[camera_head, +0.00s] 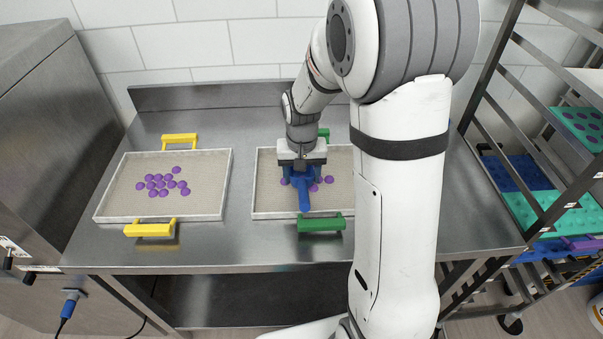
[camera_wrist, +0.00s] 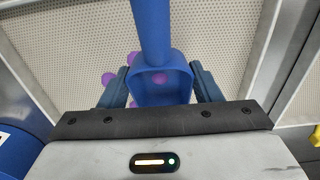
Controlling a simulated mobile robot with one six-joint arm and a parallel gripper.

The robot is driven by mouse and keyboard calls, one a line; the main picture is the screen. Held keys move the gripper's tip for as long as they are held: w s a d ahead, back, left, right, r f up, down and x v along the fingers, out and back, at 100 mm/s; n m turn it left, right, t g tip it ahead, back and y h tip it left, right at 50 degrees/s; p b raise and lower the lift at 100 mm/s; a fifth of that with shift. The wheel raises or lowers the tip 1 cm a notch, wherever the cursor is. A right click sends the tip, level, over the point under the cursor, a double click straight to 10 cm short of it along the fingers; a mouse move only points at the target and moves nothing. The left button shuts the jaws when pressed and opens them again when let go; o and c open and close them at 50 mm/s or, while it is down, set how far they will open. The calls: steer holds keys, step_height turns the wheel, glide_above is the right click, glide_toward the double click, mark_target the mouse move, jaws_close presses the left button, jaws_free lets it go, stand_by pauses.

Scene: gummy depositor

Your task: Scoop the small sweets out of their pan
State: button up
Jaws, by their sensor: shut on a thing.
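My gripper (camera_head: 303,174) is shut on a blue scoop (camera_head: 304,197) over the pan with green handles (camera_head: 262,208). In the wrist view the scoop (camera_wrist: 152,35) sits between the two fingers of my gripper (camera_wrist: 160,85), and a purple sweet shows within its open frame. Purple sweets (camera_head: 329,180) lie in this pan around the scoop, some hidden behind it and my arm. A second pan, with yellow handles (camera_head: 110,208), stands to the left and holds a cluster of purple sweets (camera_head: 163,182). I cannot tell whether the scoop touches the pan floor.
Both pans stand on a steel table (camera_head: 220,245) with a raised back edge. A rack (camera_head: 540,205) with blue and teal trays stands at the right. A steel cabinet (camera_head: 50,130) stands at the left. Bare table lies between the pans and along the front.

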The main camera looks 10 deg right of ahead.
steer(key=shift+w, duration=0.2)
stand_by(0.5)
steer(key=shift+r+p, duration=2.15)
steer(key=shift+r, duration=1)
